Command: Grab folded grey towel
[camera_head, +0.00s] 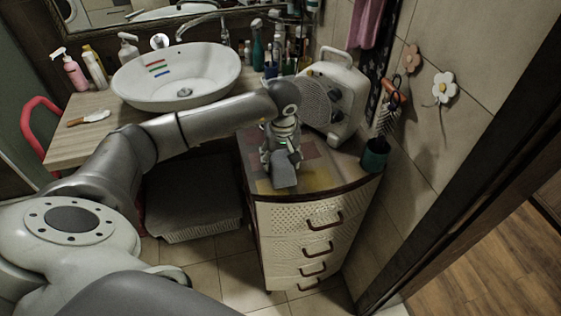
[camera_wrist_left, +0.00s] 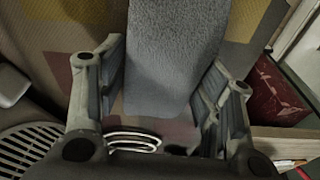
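The folded grey towel (camera_head: 284,176) lies on the patterned top of the drawer cabinet (camera_head: 303,222). In the left wrist view the towel (camera_wrist_left: 174,58) is a grey fuzzy strip running up between the fingers. My left gripper (camera_head: 281,152) points down over the cabinet top at the towel's far end. Its fingers (camera_wrist_left: 165,72) are spread, one on each side of the towel, and the gripper is open. A small gap shows at the left finger; whether the right finger touches the towel I cannot tell. My right gripper is not in view.
A white fan heater (camera_head: 342,98) stands close behind the gripper, and a dark green cup (camera_head: 375,154) is at the cabinet's right edge. A white basin (camera_head: 180,82) and several bottles are on the counter to the left. The cabinet's front corner is bare.

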